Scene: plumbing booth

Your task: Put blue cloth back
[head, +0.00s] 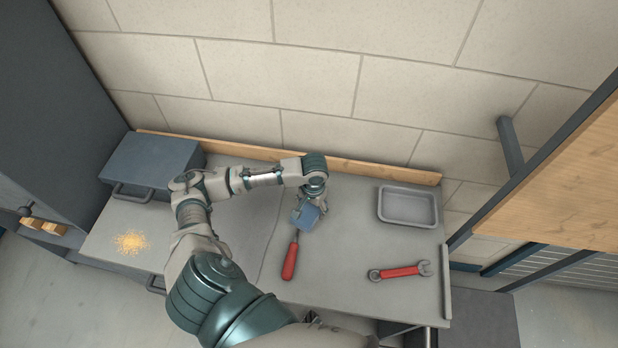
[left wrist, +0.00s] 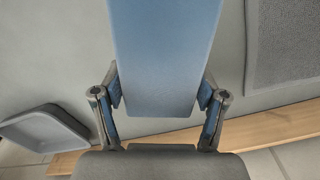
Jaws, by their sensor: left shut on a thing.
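The blue cloth (head: 305,216) is a flat, stiff-looking blue piece near the middle of the grey workbench. My left gripper (head: 312,203) is shut on it, reaching down from above. In the left wrist view the cloth (left wrist: 166,55) sticks out as a long blue rectangle between the two fingers of the left gripper (left wrist: 160,90), with one finger at each side edge. I cannot tell whether the cloth touches the bench top. My right gripper is not in view.
A red-handled screwdriver (head: 290,262) lies just in front of the cloth. A red wrench (head: 400,271) lies at front right. A grey tray (head: 408,221) stands at back right. A blue-grey box (head: 150,160) and yellow crumbs (head: 132,242) are on the left. Bench around the tray is clear.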

